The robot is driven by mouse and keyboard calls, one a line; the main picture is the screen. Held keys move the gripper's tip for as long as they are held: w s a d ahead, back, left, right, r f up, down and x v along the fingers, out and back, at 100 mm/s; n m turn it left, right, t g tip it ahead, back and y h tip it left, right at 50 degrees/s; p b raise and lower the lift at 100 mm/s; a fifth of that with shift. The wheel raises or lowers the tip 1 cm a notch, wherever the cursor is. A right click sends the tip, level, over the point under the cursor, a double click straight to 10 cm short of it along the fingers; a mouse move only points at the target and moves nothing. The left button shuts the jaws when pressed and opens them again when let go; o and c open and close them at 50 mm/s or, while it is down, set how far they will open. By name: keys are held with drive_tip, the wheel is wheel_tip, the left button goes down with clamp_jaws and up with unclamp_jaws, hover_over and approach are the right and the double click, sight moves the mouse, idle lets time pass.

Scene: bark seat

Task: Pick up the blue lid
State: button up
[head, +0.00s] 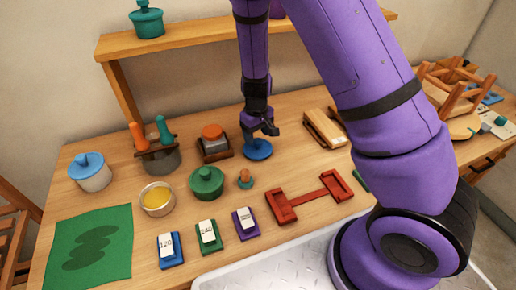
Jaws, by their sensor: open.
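A round blue lid (262,152) lies on the wooden table near the middle. My gripper (261,137) points down just above it, with its dark fingers open and partly covering the lid's far side. I cannot tell whether the fingers touch the lid or stand around its knob. Another blue lid (87,163) sits on a white jar (93,181) at the far left of the table.
A grey block with an orange top (212,132) stands left of my gripper. A green lidded pot (207,183), a small orange-knobbed piece (245,178) and a red holder (310,199) lie nearer. A wooden block (322,128) lies right. A shelf (185,42) spans the back.

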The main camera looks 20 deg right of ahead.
sight(257, 140)
drive_tip(key=shift+f, duration=1.7)
drive_tip(key=c, duration=1)
wheel_tip(257, 140, up, 10)
drive_tip(key=shift+r, duration=0.1)
